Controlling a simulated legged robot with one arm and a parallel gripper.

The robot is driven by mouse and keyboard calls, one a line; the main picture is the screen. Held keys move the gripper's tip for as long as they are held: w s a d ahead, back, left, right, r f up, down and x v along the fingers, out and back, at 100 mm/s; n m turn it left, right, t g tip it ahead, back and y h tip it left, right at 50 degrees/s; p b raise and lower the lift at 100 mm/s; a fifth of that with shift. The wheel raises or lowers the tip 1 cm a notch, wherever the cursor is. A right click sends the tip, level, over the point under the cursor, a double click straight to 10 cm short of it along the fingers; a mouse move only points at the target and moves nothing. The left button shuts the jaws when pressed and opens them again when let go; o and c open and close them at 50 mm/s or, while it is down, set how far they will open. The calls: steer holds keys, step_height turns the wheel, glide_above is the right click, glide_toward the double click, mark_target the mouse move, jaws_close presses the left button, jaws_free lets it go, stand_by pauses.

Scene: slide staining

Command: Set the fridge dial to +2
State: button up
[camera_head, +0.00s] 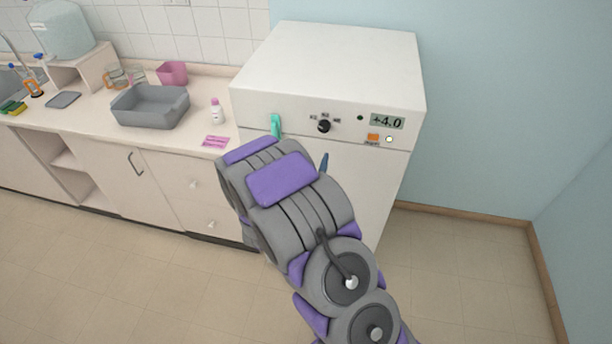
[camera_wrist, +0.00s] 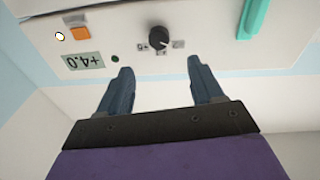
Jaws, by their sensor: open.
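The white fridge (camera_head: 330,65) stands against the blue wall. Its black dial (camera_head: 324,126) is on the front panel, with small markings around it. The display (camera_head: 387,122) to the right reads +4.0. In the wrist view, which is upside down, the dial (camera_wrist: 159,38) and the display (camera_wrist: 83,61) also show. My gripper (camera_wrist: 162,78) is open and empty, its two blue-grey fingers apart and pointing at the panel. The dial lies beyond the fingertips, roughly between them, and does not appear to be touched. In the head view my arm hides most of the gripper; one finger (camera_head: 324,163) shows below the dial.
A teal handle (camera_head: 276,125) sticks out left of the dial. An orange button (camera_head: 373,137) and a white round spot (camera_head: 389,139) sit below the display. The counter at left holds a grey basin (camera_head: 150,107), a white bottle (camera_head: 217,112) and a pink label (camera_head: 216,142).

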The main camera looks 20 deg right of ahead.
steer(key=p+v, duration=0.4)
steer(key=v, duration=0.2)
steer(key=shift+p, duration=0.4)
steer(key=shift+w+f, duration=0.1)
steer(key=shift+f, duration=0.05)
